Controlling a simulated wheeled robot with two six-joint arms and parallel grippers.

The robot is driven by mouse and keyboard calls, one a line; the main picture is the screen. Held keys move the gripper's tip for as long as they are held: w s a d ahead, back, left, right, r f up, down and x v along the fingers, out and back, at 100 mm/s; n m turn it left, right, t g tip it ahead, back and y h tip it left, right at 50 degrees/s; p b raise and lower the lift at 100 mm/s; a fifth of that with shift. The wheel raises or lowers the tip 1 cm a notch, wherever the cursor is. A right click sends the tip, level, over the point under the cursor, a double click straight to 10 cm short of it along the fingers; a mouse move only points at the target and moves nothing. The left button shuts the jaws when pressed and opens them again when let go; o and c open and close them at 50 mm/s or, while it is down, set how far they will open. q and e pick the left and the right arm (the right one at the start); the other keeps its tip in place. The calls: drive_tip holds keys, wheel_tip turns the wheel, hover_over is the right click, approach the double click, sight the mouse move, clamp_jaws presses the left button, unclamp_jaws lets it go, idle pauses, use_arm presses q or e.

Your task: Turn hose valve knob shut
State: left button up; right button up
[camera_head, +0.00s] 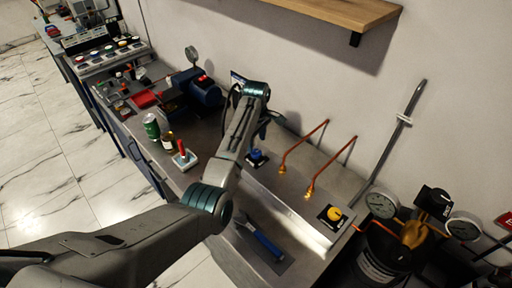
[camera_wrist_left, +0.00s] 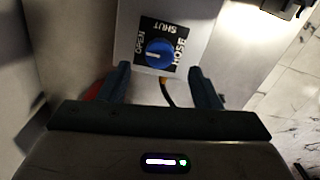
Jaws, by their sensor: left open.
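The hose valve knob (camera_wrist_left: 159,52) is blue and round, on a black plate lettered OPEN, SHUT and HOSE, in the left wrist view. OPEN is at its left and SHUT above it in that picture. I cannot tell clearly where its pointer stands. In the head view a blue knob (camera_head: 257,154) sits on the bench beside my left arm. My left gripper (camera_wrist_left: 160,69) is open and empty; its fingers lie to either side of the knob's lower edge in the picture, and I see no contact. My right gripper is not in view.
A yellow knob (camera_head: 335,214) stands at the bench's right end, beyond two copper pipes (camera_head: 304,146). A blue-handled tool (camera_head: 262,240) lies at the front. A red-handled switch (camera_head: 183,157), green can (camera_head: 151,126) and blue machine (camera_head: 199,91) stand left. Gauges (camera_head: 382,203) are at right.

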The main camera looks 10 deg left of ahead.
sight(256, 152)
use_arm(q)
drive_tip(key=shift+f+p, duration=0.6)
drive_tip(key=shift+f, duration=2.15)
drive_tip(key=c, duration=1)
